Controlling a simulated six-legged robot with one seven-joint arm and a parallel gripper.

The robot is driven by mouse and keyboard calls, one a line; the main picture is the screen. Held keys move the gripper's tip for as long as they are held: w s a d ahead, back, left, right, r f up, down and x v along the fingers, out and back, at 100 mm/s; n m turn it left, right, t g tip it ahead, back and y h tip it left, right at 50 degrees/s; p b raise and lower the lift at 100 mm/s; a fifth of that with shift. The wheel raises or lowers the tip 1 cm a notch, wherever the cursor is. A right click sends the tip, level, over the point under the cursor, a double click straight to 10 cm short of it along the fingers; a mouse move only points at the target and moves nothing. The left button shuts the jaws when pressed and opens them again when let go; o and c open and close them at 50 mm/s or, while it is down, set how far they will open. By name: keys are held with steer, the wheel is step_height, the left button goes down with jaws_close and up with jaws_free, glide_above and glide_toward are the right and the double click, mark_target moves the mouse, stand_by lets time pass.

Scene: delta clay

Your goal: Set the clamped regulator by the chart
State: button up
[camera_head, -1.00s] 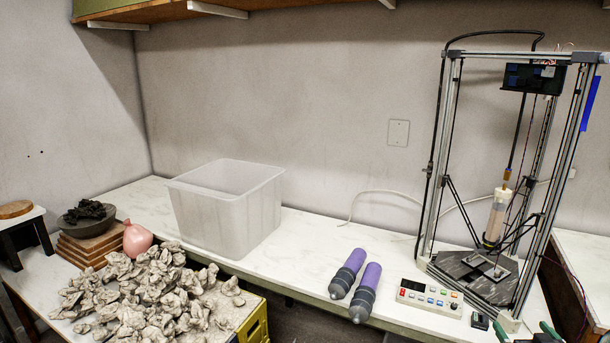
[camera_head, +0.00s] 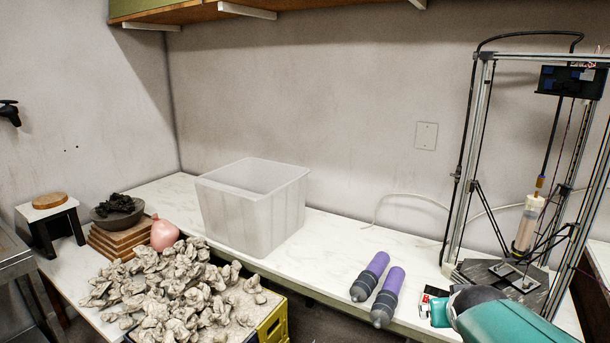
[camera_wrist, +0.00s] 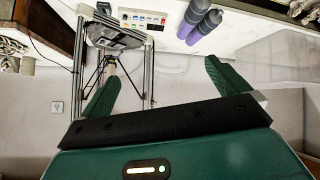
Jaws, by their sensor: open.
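I cannot make out a clamped regulator or a chart in either view. My gripper (camera_wrist: 165,88) is open in the wrist view, its two green fingers apart with nothing between them. In the head view my teal arm reaches in from the lower right and covers most of the control box (camera_head: 427,296). The control box (camera_wrist: 143,19), with coloured buttons and a small red display, shows in the wrist view beyond the fingers. The delta clay printer (camera_head: 481,150) stands behind my arm, with a clay-filled tube (camera_head: 525,228) hanging inside its frame.
Two purple-and-grey cartridges (camera_head: 378,285) lie left of the control box. A translucent tub (camera_head: 250,215) stands on the white bench. Clay lumps (camera_head: 180,295) heap on a yellow crate (camera_head: 272,329) in front. A pink balloon-like object (camera_head: 164,234) sits by stacked boards. The bench between tub and cartridges is clear.

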steer(key=s+a+n+g+y, duration=0.2)
steer(key=s+a+g+y, duration=0.1)
steer(key=s+a, duration=1.2)
steer(key=shift+a+r+y, duration=0.15)
steer(key=shift+a+y, duration=0.45)
steer(key=shift+a, duration=0.05)
steer(key=shift+d, duration=0.15)
